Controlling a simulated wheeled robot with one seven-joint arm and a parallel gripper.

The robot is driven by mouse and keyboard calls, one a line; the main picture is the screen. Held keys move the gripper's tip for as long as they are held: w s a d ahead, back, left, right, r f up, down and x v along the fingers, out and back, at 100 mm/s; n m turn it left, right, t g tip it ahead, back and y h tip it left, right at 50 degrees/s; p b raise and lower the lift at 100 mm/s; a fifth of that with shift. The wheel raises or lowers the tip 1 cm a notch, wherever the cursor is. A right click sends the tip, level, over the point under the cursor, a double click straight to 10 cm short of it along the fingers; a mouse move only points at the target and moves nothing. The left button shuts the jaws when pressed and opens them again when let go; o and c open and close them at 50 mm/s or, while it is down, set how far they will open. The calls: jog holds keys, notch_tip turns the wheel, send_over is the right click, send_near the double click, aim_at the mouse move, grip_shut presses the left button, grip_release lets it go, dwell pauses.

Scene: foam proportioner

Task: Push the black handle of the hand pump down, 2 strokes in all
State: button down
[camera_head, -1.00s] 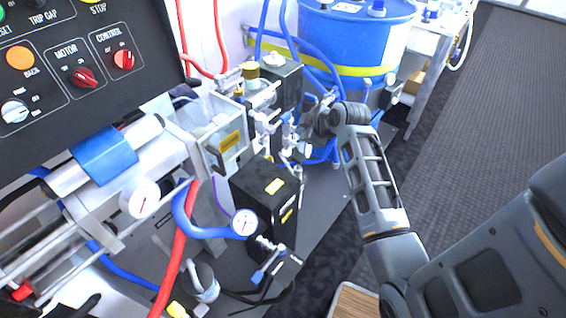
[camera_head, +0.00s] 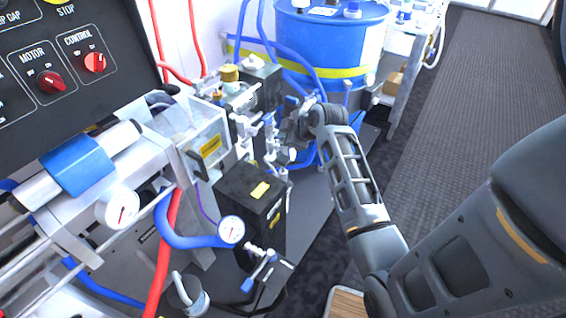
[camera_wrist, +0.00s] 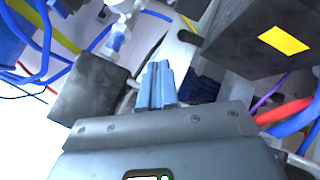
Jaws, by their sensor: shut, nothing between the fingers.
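My gripper (camera_head: 297,124) reaches in among the valves and fittings in front of the blue drum. In the wrist view its two blue-grey fingers (camera_wrist: 157,85) are together, with nothing between them. I cannot pick out the hand pump's black handle for certain. A small dark rounded end (camera_wrist: 189,39) on pale metal shows just beyond the fingertips in the wrist view. I cannot tell whether it is the handle, and no contact with it is clear. In the head view my wrist and the fittings hide what lies at the fingertips.
A black box with a yellow label (camera_head: 250,205) stands left of my forearm. The blue drum (camera_head: 335,45) is behind my gripper. A pressure gauge (camera_head: 231,230), blue hoses and a red hose (camera_head: 165,250) crowd the left. Dark floor (camera_head: 470,90) at right is clear.

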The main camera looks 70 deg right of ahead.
aim_at(284, 160)
jog(key=shift+f+b, duration=1.9)
jog(key=shift+f, duration=1.1)
jog(key=shift+f, duration=0.1)
jog(key=shift+f, duration=0.3)
jog(key=shift+f+b, duration=1.3)
jog(key=shift+f, duration=0.4)
dwell(1.1)
jog(key=shift+r, duration=0.1)
jog(key=shift+r+p, duration=1.85)
jog(key=shift+r, duration=0.15)
jog(key=shift+r, duration=0.1)
